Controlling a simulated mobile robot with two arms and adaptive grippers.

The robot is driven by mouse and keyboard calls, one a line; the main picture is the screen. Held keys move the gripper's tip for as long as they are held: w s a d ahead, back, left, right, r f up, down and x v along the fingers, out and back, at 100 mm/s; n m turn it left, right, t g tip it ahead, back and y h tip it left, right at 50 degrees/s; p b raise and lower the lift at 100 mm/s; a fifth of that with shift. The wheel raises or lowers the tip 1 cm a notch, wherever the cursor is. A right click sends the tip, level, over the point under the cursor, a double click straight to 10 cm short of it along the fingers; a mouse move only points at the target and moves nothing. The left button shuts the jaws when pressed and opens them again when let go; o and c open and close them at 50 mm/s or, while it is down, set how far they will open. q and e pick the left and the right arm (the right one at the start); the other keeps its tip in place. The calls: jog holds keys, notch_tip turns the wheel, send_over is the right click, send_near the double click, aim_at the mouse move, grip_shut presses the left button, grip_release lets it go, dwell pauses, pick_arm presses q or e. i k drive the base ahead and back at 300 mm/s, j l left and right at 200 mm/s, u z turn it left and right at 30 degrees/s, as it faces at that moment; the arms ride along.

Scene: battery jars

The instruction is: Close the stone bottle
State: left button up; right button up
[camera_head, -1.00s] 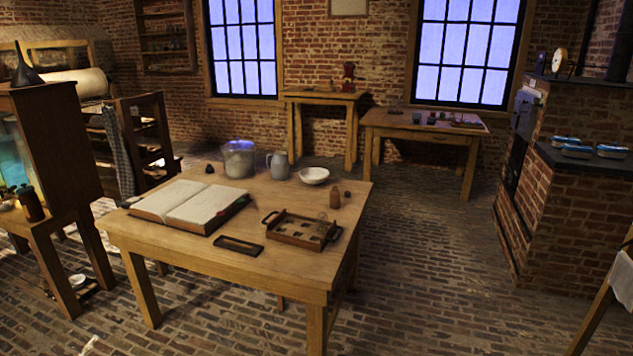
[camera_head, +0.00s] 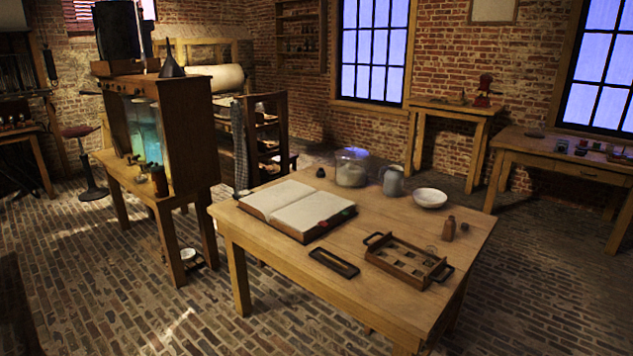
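A small brown bottle (camera_head: 449,228), which looks like the stone bottle, stands upright near the right side of the wooden table (camera_head: 330,285). It is behind the wooden tray, and its top is too small to tell open from closed. A small dark round thing (camera_head: 464,227) lies just to its right; I cannot tell whether it is a stopper. Neither of my grippers is in view.
The table also holds an open book (camera_head: 300,208), a small dark tray (camera_head: 334,262), a handled wooden tray (camera_head: 400,262), a glass jar (camera_head: 351,170), a grey jug (camera_head: 392,181) and a white bowl (camera_head: 429,198). A cabinet stand (camera_head: 190,135) stands left. Brick floor (camera_head: 130,310) is open at front left.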

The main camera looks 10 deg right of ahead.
aim_at(450, 224)
jog(key=i+l+u, duration=0.1)
jog(key=l, duration=0.25)
jog(key=i+l+u, duration=0.25)
jog(key=i+l, duration=0.15)
jog(key=l, duration=0.35)
jog(key=i+l+u, duration=0.1)
jog(key=l, duration=0.3)
jog(key=i+l+u, duration=0.15)
jog(key=l, duration=0.25)
jog(key=i+l+u, duration=0.1)
jog(key=l, duration=0.3)
jog(key=i+l, duration=0.1)
jog(key=l, duration=0.35)
jog(key=i+l, duration=0.1)
jog(key=l, duration=0.35)
jog(key=i+l, duration=0.1)
jog(key=l, duration=0.35)
jog(key=i+l, duration=0.1)
jog(key=l, duration=0.4)
jog(key=i+l, duration=0.1)
jog(key=l, duration=0.35)
jog(key=i+l, duration=0.1)
jog(key=l, duration=0.35)
